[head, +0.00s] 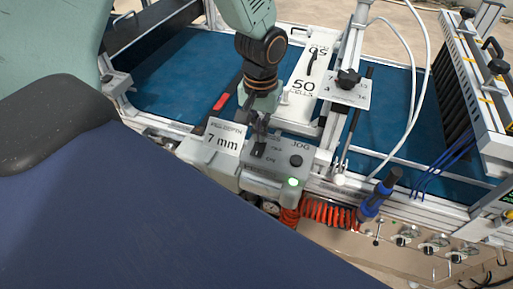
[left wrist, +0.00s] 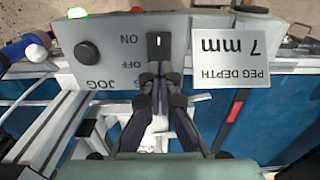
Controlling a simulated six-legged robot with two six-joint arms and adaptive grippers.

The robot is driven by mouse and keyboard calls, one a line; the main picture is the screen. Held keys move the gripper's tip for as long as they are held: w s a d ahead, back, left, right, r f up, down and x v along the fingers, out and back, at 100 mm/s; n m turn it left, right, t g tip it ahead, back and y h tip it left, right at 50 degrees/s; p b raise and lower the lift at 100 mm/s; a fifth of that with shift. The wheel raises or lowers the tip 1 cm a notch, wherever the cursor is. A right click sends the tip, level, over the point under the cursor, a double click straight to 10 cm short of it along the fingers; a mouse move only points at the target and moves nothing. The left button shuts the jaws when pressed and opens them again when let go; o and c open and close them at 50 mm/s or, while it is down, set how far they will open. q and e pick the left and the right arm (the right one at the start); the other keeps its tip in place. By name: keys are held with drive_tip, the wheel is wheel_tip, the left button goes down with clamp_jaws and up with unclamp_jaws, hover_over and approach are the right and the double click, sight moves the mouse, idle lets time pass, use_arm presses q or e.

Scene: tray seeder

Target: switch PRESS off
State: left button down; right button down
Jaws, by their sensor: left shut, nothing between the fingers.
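The grey control box (head: 270,183) carries a black switch plate (head: 259,150), a black JOG button (head: 296,160) and a lit green lamp (head: 293,182). In the left wrist view the box (left wrist: 115,38) appears upside down. There the switch (left wrist: 158,44) shows a small white mark beside the ON and OFF labels; I cannot tell its lever position. The label behind my fingers is mostly hidden; only its last letter shows. My left gripper (left wrist: 157,78) is shut and empty, its tips just at the OFF side of the switch. Contact is unclear. My right gripper is not in view.
A "PEG DEPTH 7 mm" plate (head: 222,138) sits beside the box. A red-handled tool (head: 222,101) lies behind it. Red coiled hose (head: 328,212) and a blue-black handle (head: 378,195) stand to the right. A blue bed (head: 190,75) and a white frame lie behind.

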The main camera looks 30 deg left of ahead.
sight(260, 144)
use_arm(q)
drive_tip(key=shift+d, duration=0.1)
drive_tip(key=shift+f, duration=0.15)
idle(0.4)
drive_tip(key=shift+f+b, duration=0.55)
drive_tip(key=shift+f, duration=0.45)
idle(0.7)
wheel_tip(260, 144, up, 7)
drive_tip(key=p, duration=0.7)
drive_tip(key=shift+r, duration=0.1)
drive_tip(key=shift+w, duration=0.1)
idle(0.4)
